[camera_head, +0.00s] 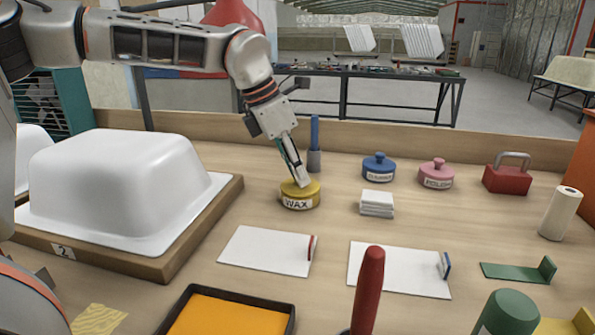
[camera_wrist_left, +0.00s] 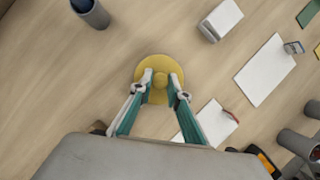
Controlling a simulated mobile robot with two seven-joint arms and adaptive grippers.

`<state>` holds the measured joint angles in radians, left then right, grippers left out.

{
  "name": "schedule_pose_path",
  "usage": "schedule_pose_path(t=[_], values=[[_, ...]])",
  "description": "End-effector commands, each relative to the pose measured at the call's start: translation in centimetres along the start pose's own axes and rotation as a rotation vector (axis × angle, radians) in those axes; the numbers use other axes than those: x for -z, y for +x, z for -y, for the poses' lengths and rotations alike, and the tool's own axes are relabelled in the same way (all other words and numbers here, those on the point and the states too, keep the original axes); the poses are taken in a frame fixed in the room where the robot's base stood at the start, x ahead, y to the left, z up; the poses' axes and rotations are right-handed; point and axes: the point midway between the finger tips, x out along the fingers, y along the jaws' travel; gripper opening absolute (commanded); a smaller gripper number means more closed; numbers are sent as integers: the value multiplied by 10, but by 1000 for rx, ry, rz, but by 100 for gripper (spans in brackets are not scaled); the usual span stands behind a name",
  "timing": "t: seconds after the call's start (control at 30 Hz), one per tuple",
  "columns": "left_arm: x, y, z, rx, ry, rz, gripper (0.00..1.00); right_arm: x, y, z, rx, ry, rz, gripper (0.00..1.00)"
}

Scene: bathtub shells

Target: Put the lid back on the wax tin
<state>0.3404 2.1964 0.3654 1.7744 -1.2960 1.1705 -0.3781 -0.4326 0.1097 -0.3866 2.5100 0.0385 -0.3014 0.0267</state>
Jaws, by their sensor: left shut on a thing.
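The yellow wax tin (camera_head: 299,203) stands upright on the bench with its WAX label facing me. The yellow round lid (camera_wrist_left: 160,64) with its knob (camera_wrist_left: 160,80) fills the middle of the left wrist view. My left gripper (camera_head: 302,184) is shut on the lid's knob, pointing down from above; its two fingers also show on either side of the knob in the left wrist view (camera_wrist_left: 160,84). The lid sits at the tin's top, with no clear gap visible between them. The fingertips hide part of the lid in the head view. My right gripper is not in view.
A blue tin (camera_head: 378,170) and a pink tin (camera_head: 436,176) stand to the right. A grey holder with a blue handle (camera_head: 315,160) is just behind. White blocks (camera_head: 377,203) lie at right. A white tub shell (camera_head: 120,180) is at left; a white sheet (camera_head: 265,250) lies in front.

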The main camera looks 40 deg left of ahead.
Motion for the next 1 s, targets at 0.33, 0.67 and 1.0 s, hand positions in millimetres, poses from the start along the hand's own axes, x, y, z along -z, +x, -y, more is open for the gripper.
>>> schedule_pose_path(t=[0.33,0.67,1.0], values=[[0,0,0,0,1,0,0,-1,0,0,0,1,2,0],[0,0,0,0,0,0,36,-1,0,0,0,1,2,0],[0,0,0,0,0,0,53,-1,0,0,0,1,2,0]])
